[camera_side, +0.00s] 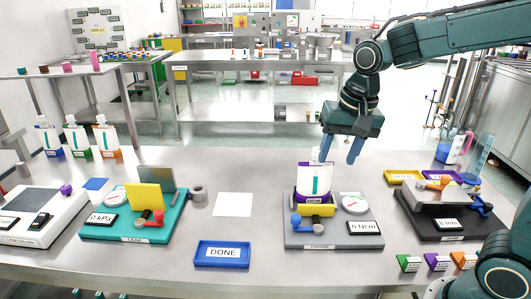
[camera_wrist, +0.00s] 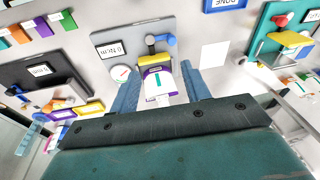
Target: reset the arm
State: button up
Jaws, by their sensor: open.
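My gripper (camera_side: 340,150) is open, with its two blue fingers pointing down and spread apart. It hangs above the grey torque station (camera_side: 290,240), just over a white bottle with a purple band (camera_side: 303,186) that stands upright on that station. In the wrist view the bottle (camera_wrist: 158,85) shows between and beyond the fingers (camera_wrist: 160,90). Nothing is visibly held. In the side view one finger overlaps the bottle's top, and I cannot tell whether they touch.
A teal station (camera_side: 180,228) and a white scale (camera_side: 70,205) are at left. A blue DONE tray (camera_side: 222,262) lies at the front. A black station (camera_side: 425,222) is at right. Several bottles (camera_side: 77,135) stand at back left. The table around the white square (camera_side: 232,204) is clear.

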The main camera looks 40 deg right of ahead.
jog(key=s+r+n+t, duration=0.2)
jog(key=s+n, duration=0.6)
jog(key=s, duration=0.7)
jog(key=shift+s+a+t, duration=0.2)
jog(key=shift+s+t, duration=0.2)
jog(key=shift+t, duration=0.2)
